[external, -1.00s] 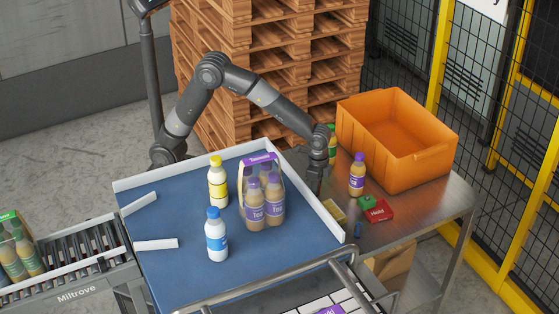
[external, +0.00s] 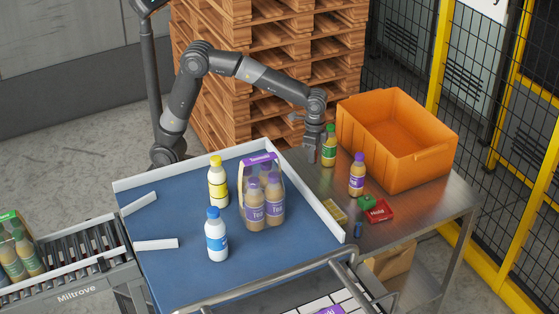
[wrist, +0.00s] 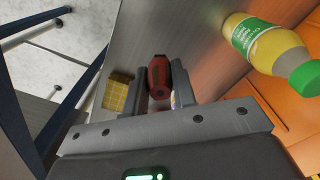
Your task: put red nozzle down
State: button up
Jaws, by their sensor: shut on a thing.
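The red nozzle (wrist: 159,75) is between the two fingers of my gripper (wrist: 160,85) in the wrist view, and my gripper is shut on it. In the external view my gripper (external: 312,156) points down above the metal table (external: 410,215), left of the green-capped bottle. I cannot make out the nozzle in that view, and its height over the table is hard to tell.
The green-capped bottle (external: 328,147) and a purple-capped bottle (external: 357,176) stand beside an orange crate (external: 425,170). A red tray (external: 379,213), green piece (external: 367,202) and yellow block (external: 336,211) lie nearer. Bottles stand on the blue surface (external: 170,220).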

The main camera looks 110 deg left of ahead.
jog(key=s+a, duration=0.6)
jog(key=a, duration=0.1)
jog(key=shift+n, duration=0.3)
notch_tip(320, 180, down, 6)
jog(key=shift+w+d+r, duration=0.1)
jog(key=shift+w+d, duration=0.05)
jog(key=shift+f, duration=2.1)
jog(key=shift+f, duration=0.15)
jog(key=o, duration=1)
notch_tip(320, 180, up, 12)
jog(key=shift+r, duration=0.2)
